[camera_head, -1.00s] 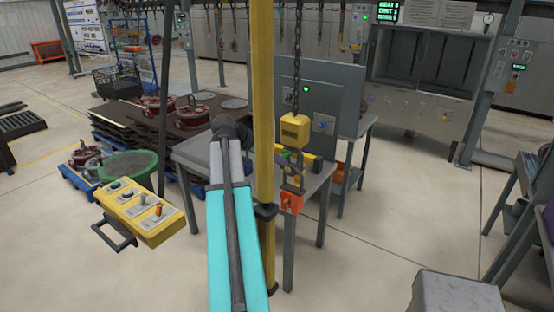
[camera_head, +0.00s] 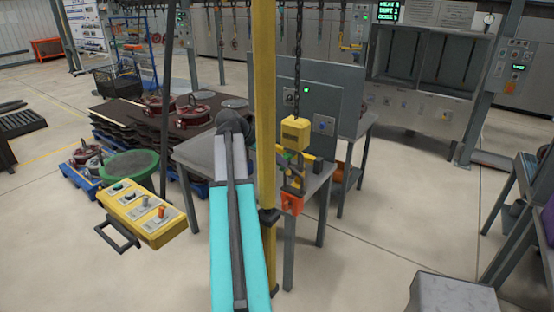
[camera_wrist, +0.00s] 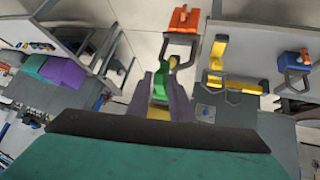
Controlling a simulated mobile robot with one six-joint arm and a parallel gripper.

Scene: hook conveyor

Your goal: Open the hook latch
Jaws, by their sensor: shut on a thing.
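The yellow hook block (camera_head: 296,134) hangs from a dark chain just right of the yellow post. A grey hook hangs under it, and an orange block (camera_head: 292,204) hangs at the bottom. In the wrist view the orange block (camera_wrist: 184,18) is at the top, with a grey loop below it. The green latch (camera_wrist: 160,76) is between the purple fingers of my gripper (camera_wrist: 161,84), which is shut on it. A yellow part shows farther down between the fingers. I cannot tell how far open the latch is.
A grey table (camera_head: 318,180) stands behind the hook, with a yellow bracket (camera_wrist: 218,62) on it. The yellow post (camera_head: 264,100) stands between my arm and the hook. A yellow control box (camera_head: 140,212) is at the left.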

